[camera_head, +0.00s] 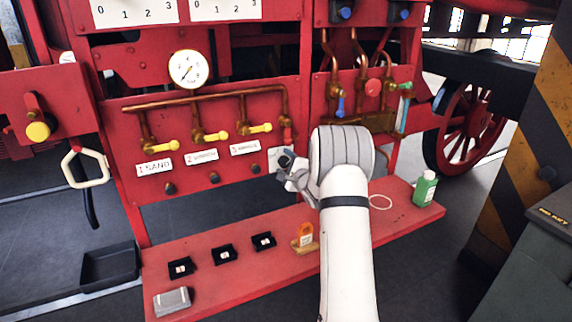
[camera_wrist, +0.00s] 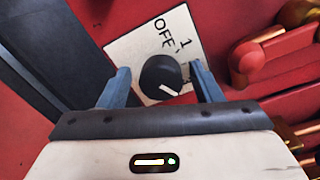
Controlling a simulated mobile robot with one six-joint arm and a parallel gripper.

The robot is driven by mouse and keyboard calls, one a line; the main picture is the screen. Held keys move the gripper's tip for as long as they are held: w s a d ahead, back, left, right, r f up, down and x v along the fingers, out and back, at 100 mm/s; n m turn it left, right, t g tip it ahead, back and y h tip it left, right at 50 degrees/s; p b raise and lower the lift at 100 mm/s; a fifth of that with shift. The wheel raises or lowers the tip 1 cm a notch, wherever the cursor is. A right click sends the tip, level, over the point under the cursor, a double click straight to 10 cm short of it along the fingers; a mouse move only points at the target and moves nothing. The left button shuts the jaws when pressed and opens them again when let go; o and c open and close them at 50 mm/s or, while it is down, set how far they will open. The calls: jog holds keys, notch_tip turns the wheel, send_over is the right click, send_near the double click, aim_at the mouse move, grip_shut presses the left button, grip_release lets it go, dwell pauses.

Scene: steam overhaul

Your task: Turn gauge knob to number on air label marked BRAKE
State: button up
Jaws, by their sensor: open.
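In the wrist view a round black knob (camera_wrist: 160,77) with a white pointer line sits on a white plate (camera_wrist: 125,48) printed "OFF", "1" and another partly hidden mark. The pointer aims down and right in that picture, away from "OFF". My gripper (camera_wrist: 163,86) is open, with one blue-grey finger on each side of the knob; contact cannot be told. In the head view my gripper (camera_head: 288,172) is at the panel's right part. Labels there read "1 SAND" (camera_head: 154,167), a second starting with 2 (camera_head: 201,156) and a third starting with 3 (camera_head: 245,147); their words are too small to read surely.
A round gauge (camera_head: 188,69) and copper pipes with yellow-handled valves (camera_head: 215,136) are on the red panel. The red shelf (camera_head: 215,285) below holds small black trays, a grey box (camera_head: 173,301), an orange-topped item (camera_head: 305,236) and a green bottle (camera_head: 425,188).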

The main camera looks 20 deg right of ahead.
aim_at(287, 164)
jog(key=shift+s, duration=0.1)
jog(key=s+b, duration=0.2)
jog(key=s, duration=0.5)
jog(key=shift+s+d, duration=0.2)
jog(key=shift+s, duration=0.1)
jog(key=shift+r, duration=0.15)
